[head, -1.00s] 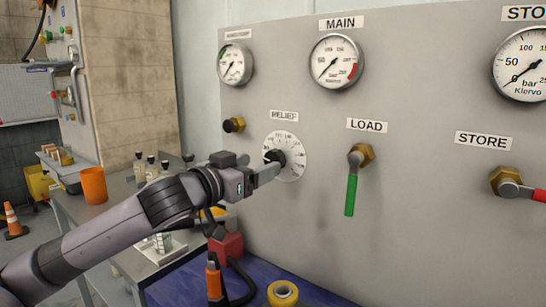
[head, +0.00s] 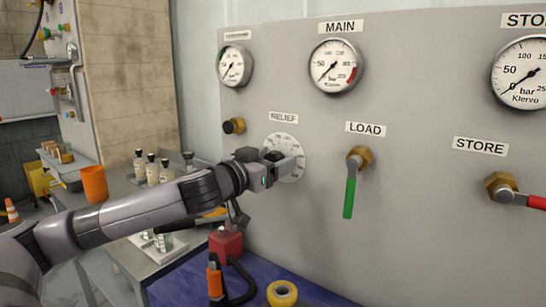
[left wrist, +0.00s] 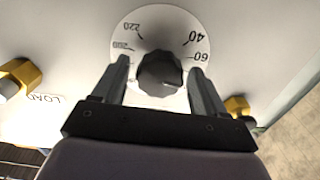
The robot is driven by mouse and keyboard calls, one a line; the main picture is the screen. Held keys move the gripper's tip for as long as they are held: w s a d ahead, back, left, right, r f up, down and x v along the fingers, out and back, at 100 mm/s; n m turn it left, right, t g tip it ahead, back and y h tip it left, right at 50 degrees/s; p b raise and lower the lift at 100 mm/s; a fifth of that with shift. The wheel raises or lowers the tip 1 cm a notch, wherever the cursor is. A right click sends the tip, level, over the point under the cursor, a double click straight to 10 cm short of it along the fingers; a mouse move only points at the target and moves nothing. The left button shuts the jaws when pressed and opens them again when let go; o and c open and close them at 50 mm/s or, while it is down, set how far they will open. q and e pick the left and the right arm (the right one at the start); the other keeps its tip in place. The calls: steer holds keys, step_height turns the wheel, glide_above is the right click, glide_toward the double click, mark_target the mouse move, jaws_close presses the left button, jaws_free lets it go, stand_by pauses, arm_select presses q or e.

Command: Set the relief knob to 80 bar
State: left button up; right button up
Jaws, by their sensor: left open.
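The relief knob (left wrist: 158,73) is dark and ridged, in front of a round white dial (left wrist: 160,27) on the grey panel. The same dial shows in the head view (head: 286,143), partly covered by my gripper. In the left wrist view the numbers 40 and 60 show at the right of the dial and 200 and 220 at the left; the rest is hidden. I cannot read the knob's setting for certain. My left gripper (left wrist: 158,80) is open, with one finger on each side of the knob; in the head view it points at the dial (head: 287,163).
The LOAD valve with its green handle (head: 349,196) is right of the dial, and a black knob on a brass fitting (head: 234,125) is left of it. The MAIN gauge (head: 335,67) is above.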

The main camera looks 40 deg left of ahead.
arm_select(q)
steer(key=shift+w, duration=0.2)
stand_by(0.3)
steer(key=c, duration=1)
steer(key=shift+o, duration=0.2)
steer(key=shift+m, duration=0.4)
steer(key=o, duration=1)
steer(key=shift+c, duration=0.2)
steer(key=shift+s+f, duration=0.1)
